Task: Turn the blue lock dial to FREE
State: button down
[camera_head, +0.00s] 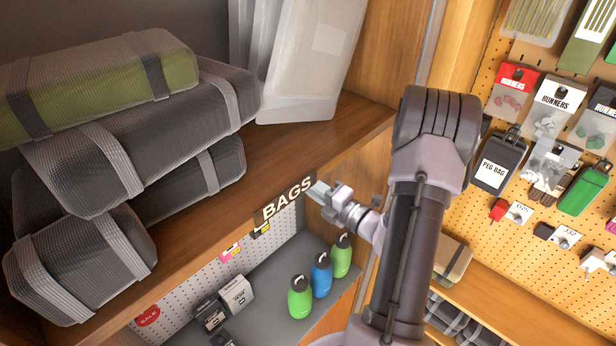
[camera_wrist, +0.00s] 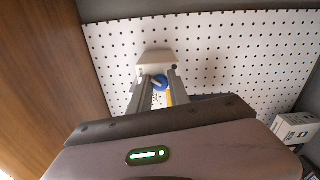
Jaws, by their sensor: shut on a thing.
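The blue lock dial (camera_wrist: 159,81) sits on a pale lock plate (camera_wrist: 155,64) against the white pegboard in the wrist view. A light pointer bar crosses its face. My gripper (camera_wrist: 160,84) has one finger on each side of the dial and is shut on it. Small dark lettering shows below the dial, too small to read and partly hidden by the fingers. In the head view my gripper (camera_head: 317,190) is beside the BAGS sign, and I cannot make out the dial there.
A BAGS sign (camera_head: 288,199) hangs on the wooden shelf edge. Rolled bags (camera_head: 110,130) lie on the shelf above. Green and blue bottles (camera_head: 321,276) and small boxes (camera_head: 237,291) stand on the grey shelf below. A pegboard with hanging packets (camera_head: 545,120) is at the right.

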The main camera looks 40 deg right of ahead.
jog(key=shift+m+p, duration=0.6)
jog(key=shift+m, duration=0.2)
jog(key=c, duration=1.3)
grip_release()
jog(key=shift+o, duration=0.2)
jog(key=s+d+b, duration=0.1)
jog(key=s+b, duration=0.2)
jog(key=s, duration=1.4)
jog(key=shift+s+d, duration=0.2)
